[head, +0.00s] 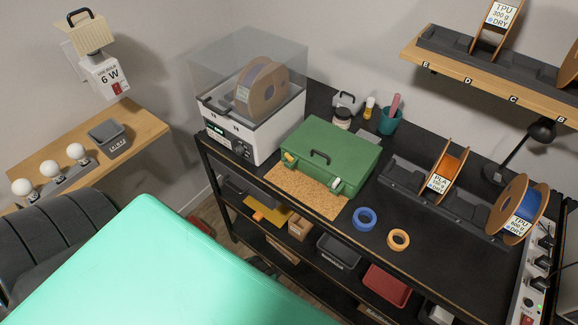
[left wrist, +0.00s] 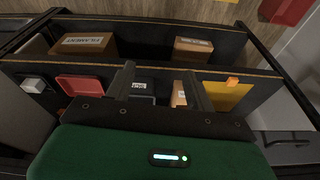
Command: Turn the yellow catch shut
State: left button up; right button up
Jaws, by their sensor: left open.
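A green case (head: 330,150) with a black handle sits closed on the black bench. A small pale yellow catch (head: 290,157) is on its front left side; it is too small to tell whether it is turned. A second, whitish catch (head: 336,184) is on its front right side. My left gripper (left wrist: 158,75) shows only in the left wrist view, open and empty, with its two dark fingers apart. Behind them are shelf boxes and trays; the case and catch are not seen there. My right gripper is in neither view.
A cork mat (head: 305,193) lies before the case, with a blue ring (head: 364,218) and an orange ring (head: 398,239) to the right. A white dryer (head: 235,130) stands left of the case. A spool rack (head: 440,203) stands right.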

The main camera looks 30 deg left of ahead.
pick_arm(q)
jog(key=w+r+p, duration=0.2)
jog(key=w+r, duration=0.2)
jog(key=r, duration=1.1)
notch_tip(320, 180, up, 21)
jog(key=m+g+p, duration=0.1)
jog(key=g+p, duration=0.1)
jog(key=g, duration=0.1)
send_over(289, 156)
notch_tip(289, 156, down, 8)
jog(key=b, duration=0.2)
jog(key=shift+d+f+b, duration=0.1)
jog(key=shift+f+b, duration=0.05)
jog(key=shift+b, duration=0.15)
notch_tip(289, 156, down, 3)
jog(key=shift+f+p, duration=0.1)
jog(key=shift+p, duration=1)
jog(key=shift+f, duration=0.75)
jog(key=shift+w, duration=0.1)
